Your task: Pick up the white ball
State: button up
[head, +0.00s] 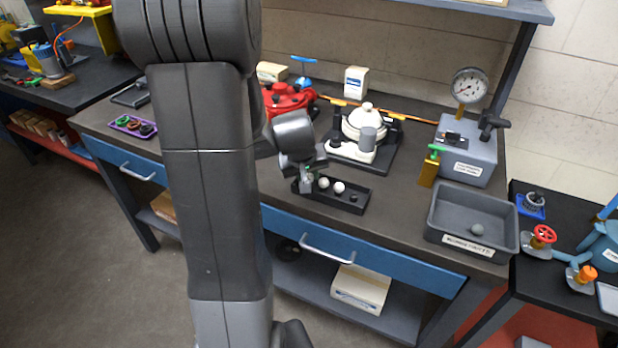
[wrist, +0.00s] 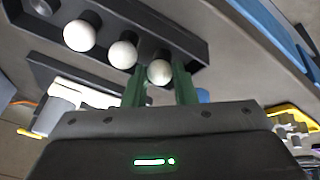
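A black tray (head: 346,203) on the bench holds a row of small balls. In the wrist view a bright white ball (wrist: 79,35) is at the left, a slightly creamier ball (wrist: 123,54) is in the middle, and a third pale ball (wrist: 159,72) is at the right. My gripper (wrist: 160,78) has its green fingers apart, one on each side of the third ball; I cannot tell whether they touch it. In the head view my gripper (head: 309,181) is at the tray's left end. A white ball (head: 339,187) and a duller ball (head: 324,183) show to its right.
A dark round piece (head: 353,198) sits at the tray's right end. A white-lidded device (head: 364,124) stands behind the tray. Bench between tray and bin is clear.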

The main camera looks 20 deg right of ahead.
jog(key=shift+c, duration=1.3)
